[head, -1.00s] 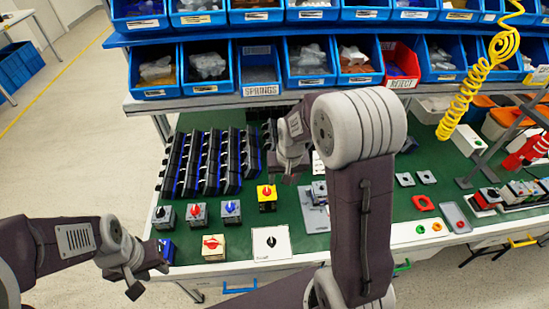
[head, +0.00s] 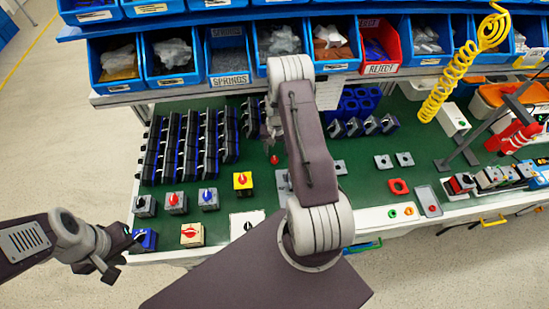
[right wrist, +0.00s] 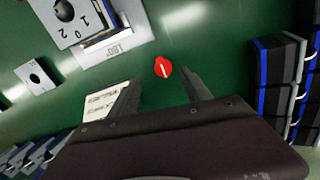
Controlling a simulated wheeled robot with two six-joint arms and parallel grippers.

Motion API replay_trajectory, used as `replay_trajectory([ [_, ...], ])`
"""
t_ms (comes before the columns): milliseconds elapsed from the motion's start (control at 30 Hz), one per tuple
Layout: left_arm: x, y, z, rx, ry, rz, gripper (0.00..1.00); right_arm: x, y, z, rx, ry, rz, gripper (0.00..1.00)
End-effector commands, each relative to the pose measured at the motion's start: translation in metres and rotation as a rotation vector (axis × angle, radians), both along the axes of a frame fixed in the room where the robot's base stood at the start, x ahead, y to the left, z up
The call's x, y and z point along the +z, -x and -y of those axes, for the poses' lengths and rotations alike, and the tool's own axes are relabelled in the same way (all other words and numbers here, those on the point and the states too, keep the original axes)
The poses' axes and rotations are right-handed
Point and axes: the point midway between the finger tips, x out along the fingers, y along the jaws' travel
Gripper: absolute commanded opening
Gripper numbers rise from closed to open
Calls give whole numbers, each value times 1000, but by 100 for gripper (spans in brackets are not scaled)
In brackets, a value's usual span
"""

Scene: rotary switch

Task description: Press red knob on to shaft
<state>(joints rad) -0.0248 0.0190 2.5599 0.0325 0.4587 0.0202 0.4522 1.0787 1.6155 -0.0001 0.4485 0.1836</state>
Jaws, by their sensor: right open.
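A small red knob (head: 273,160) with a white pointer line lies on the green mat, below my right gripper (head: 270,138). In the right wrist view the red knob (right wrist: 163,67) shows just beyond and between the spread fingertips of my right gripper (right wrist: 157,82), which is open and empty. A grey switch body (right wrist: 72,15) with a "0 1 2" face and a dark round centre sits in a grey fixture (right wrist: 112,47) at the upper left. In the head view my arm partly hides this fixture (head: 283,183). My left gripper (head: 118,258) is open and empty at the table's front left.
Finished switches with black, red and blue knobs (head: 208,198) stand at the front left. Rows of black-and-blue parts (head: 190,140) fill the back left. Grey plates (head: 383,161) and a red ring plate (head: 399,187) lie right. Blue bins (head: 228,62) line the shelf.

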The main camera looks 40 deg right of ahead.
Motion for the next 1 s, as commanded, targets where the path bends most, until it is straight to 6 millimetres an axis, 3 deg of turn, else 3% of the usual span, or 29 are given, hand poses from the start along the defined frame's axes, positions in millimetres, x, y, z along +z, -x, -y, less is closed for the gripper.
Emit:
replay_trajectory([
  [67,2,0,0,0,0,0,33,-3,-1,0,1,0,0,56],
  [333,15,0,0,0,0,0,33,-46,-4,-3,0,-1,-1,56],
  [600,14,0,0,0,0,0,33,-52,-5,-3,1,1,1,56],
  [667,14,0,0,0,0,0,33,-52,-5,-3,1,1,1,42],
  [800,14,0,0,0,0,0,33,-52,-5,-3,1,1,1,3],
  [1000,14,0,0,0,0,0,33,-52,-5,-3,1,1,1,0],
])
